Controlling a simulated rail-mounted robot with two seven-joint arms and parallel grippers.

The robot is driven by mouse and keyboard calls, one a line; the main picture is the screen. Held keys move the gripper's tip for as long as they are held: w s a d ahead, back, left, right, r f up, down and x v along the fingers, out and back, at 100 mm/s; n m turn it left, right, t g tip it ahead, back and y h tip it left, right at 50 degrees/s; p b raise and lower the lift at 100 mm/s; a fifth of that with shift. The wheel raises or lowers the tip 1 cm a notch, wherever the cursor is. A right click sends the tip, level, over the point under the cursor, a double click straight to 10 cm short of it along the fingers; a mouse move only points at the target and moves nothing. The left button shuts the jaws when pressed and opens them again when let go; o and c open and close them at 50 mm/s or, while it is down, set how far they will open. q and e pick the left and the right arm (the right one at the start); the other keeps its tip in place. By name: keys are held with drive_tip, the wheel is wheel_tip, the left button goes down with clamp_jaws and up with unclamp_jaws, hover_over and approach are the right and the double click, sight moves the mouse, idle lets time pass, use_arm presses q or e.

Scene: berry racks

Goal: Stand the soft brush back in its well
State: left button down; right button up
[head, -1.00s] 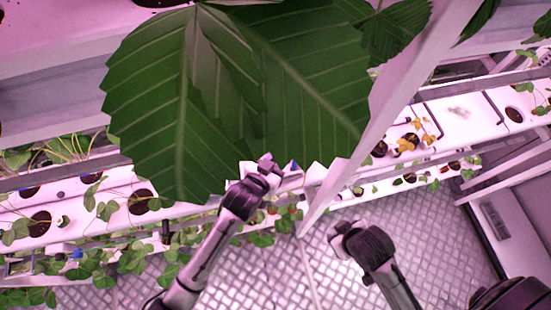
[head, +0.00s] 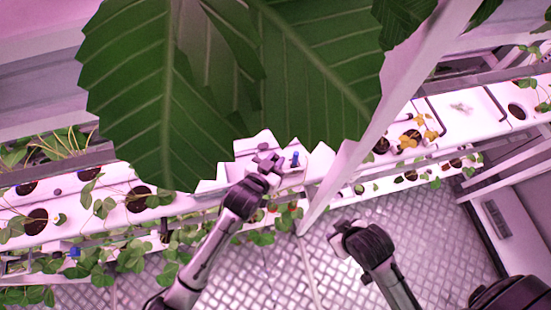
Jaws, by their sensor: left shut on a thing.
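My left gripper (head: 267,160) is at the middle of the head view, just below the big leaf's lower edge and over the white rack. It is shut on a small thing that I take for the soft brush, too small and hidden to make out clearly. A white holder (head: 318,160) shows behind and to the right of this gripper, partly covered by the leaf. A small blue upright piece (head: 295,158) stands there; I cannot tell what it is. The brush's well cannot be made out. My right gripper (head: 342,236) is over the floor, apart from the rack; its jaws are unclear.
A large green leaf (head: 175,100) hangs close to the camera and hides much of the rack. A pale slanting post (head: 385,115) stands right of the holder. Berry plants (head: 130,258) line the white gutters.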

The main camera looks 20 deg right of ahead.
use_arm(q)
drive_tip(key=c, duration=0.6)
unclamp_jaws()
drive_tip(key=shift+r, duration=0.1)
drive_tip(key=shift+r+p, duration=1.05)
drive_tip(key=shift+p, duration=0.2)
drive_tip(key=shift+r+p, duration=1.85)
drive_tip(key=shift+p, duration=0.1)
